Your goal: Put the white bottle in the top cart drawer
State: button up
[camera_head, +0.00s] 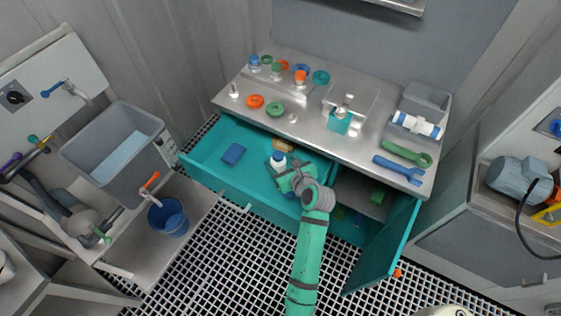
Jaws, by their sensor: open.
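A teal cart has a steel top (317,124), and its wide top drawer (205,160) is pulled out. A small white bottle (278,158) with a dark blue part shows at the gripper's far end, over the drawer. My gripper (279,165) is open and low over the drawer's middle, right by the bottle. The wrist hides part of the drawer, and I cannot tell whether the bottle rests on the drawer floor or touches the fingers.
A cart door (385,250) stands open at the right. Valves, rings and wrenches (399,169) lie on the cart top. A sink (117,150) and blue bucket (168,217) stand left.

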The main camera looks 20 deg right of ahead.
jog(key=v, duration=1.1)
jog(key=shift+s+r, duration=0.15)
jog(key=shift+s, duration=0.25)
